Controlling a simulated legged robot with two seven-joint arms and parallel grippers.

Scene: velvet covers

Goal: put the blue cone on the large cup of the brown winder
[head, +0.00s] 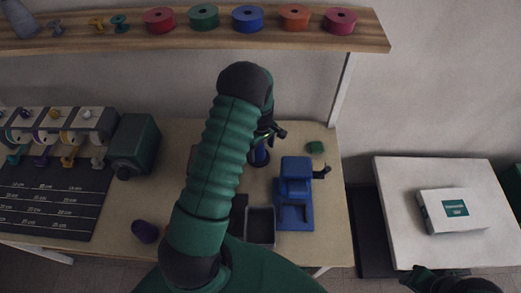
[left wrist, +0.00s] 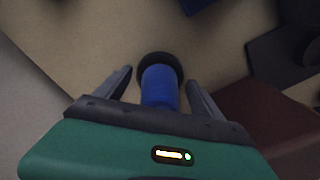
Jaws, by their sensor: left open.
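The blue cone (head: 260,155) stands on the wooden table, partly hidden by my left arm. In the left wrist view the blue cone (left wrist: 160,86) lies between the fingers of my left gripper (left wrist: 159,77), with a dark round end. My left gripper (head: 270,136) is open around it; I cannot tell whether either finger touches. A brown surface (left wrist: 258,118), perhaps the brown winder, shows right of the gripper in the wrist view. In the head view my arm hides most of that area, and no large cup shows. My right gripper (head: 440,281) is at the bottom right edge, its jaws unclear.
A blue device (head: 294,200) with a crank stands right of the cone, beside a grey open bin (head: 261,225). A green block (head: 316,147) lies behind. A purple cone (head: 145,231) is at the front left. A shelf (head: 230,38) holds several spools. A white table (head: 395,190) is at right.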

